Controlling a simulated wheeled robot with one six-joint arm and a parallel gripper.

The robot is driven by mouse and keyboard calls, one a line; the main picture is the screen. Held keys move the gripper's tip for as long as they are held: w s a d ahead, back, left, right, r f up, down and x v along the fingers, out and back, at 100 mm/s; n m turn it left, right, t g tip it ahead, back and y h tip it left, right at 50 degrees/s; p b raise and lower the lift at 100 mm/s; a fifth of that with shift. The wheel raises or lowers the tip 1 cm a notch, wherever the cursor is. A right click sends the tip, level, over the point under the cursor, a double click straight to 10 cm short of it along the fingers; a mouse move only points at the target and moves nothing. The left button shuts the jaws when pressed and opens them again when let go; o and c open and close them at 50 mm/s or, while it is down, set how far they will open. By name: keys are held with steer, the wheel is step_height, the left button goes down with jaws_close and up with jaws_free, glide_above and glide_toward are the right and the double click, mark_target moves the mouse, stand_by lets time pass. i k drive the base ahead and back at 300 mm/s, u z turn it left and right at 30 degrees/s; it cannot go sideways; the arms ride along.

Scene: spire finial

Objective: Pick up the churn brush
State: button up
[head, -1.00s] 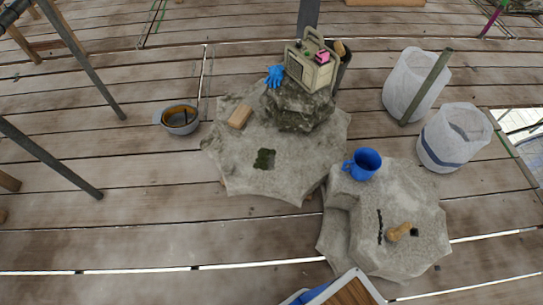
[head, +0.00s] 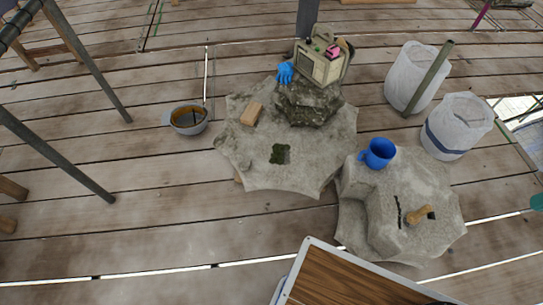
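A short wooden-handled tool (head: 418,215) with a dark end lies on the lower right stone block (head: 385,225); it may be the churn brush, but it is too small to be sure. A tan wooden block (head: 251,114), possibly a brush too, lies on the left stone slab (head: 236,145). My gripper is not in view.
A blue mug (head: 378,153) stands on the right block. A grey bowl (head: 188,119) stands left; two white bags (head: 459,125) stand right. A wood-topped panel (head: 345,278) fills the bottom. Poles cross the left.

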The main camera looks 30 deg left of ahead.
mark_target(412, 219)
steer(key=z, duration=0.5)
steer(key=k, duration=0.6)
steer(key=z, duration=0.75)
steer(key=i, duration=0.6)
steer(key=u, duration=0.7)
steer(key=i, duration=0.4)
steer(key=u, duration=0.45)
